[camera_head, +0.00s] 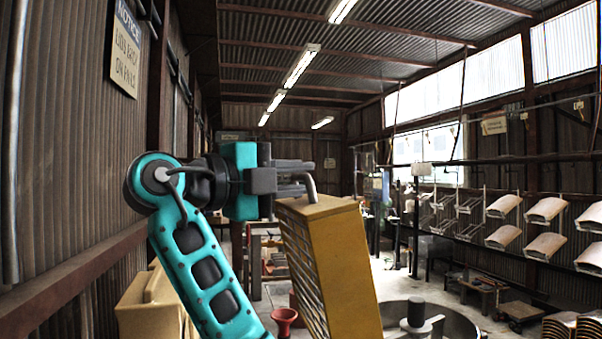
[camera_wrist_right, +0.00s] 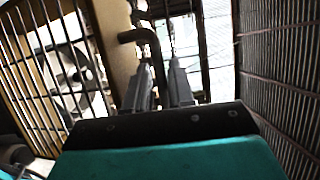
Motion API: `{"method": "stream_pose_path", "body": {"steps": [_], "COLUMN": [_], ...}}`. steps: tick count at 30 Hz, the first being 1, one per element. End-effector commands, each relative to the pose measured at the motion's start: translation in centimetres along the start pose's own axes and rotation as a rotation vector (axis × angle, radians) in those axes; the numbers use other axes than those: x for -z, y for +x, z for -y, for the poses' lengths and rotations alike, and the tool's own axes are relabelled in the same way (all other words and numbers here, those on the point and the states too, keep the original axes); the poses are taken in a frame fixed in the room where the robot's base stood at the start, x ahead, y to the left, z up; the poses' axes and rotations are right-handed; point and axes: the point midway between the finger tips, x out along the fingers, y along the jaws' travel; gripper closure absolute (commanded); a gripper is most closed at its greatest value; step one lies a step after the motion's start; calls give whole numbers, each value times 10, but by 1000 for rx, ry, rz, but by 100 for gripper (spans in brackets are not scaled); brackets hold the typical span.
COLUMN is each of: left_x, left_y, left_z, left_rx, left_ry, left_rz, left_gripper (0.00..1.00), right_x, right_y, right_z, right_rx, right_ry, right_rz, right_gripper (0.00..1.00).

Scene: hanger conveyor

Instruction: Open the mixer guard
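The mixer guard (camera_head: 336,262) is a yellow box-like cover with a slatted side. It stands tilted in the middle of the head view, with a grey bent handle (camera_head: 310,188) at its top. My right gripper (camera_head: 298,178) is at that handle. In the right wrist view, the dark handle (camera_wrist_right: 140,36) runs down between the two grey fingers of my right gripper (camera_wrist_right: 162,85), which appear closed on it. The grille bars of the guard (camera_wrist_right: 25,75) show at the left there. The round grey mixer bowl (camera_head: 455,325) with a dark centre post is at the lower right. My left gripper is out of view.
A corrugated wall with a notice sign (camera_head: 126,48) is close on the left. Cardboard-coloured boxes (camera_head: 150,305) and a red funnel-shaped thing (camera_head: 285,318) are low down. Racks of hanging curved panels (camera_head: 545,210) line the right.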

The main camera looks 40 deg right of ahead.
Motion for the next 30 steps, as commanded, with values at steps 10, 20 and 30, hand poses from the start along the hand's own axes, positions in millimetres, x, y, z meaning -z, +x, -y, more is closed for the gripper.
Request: {"method": "stream_pose_path", "body": {"steps": [10,20,30], "left_x": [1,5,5], "left_y": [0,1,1], "left_z": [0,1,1], "left_rx": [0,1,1], "left_ry": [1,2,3], "left_rz": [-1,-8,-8], "left_gripper": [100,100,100], "right_x": [0,0,0], "right_y": [9,9,9], "right_z": [0,0,0], "right_rx": [1,0,-1], "right_ry": [0,1,0], "right_rz": [0,0,0], "right_gripper": [77,100,100]}}
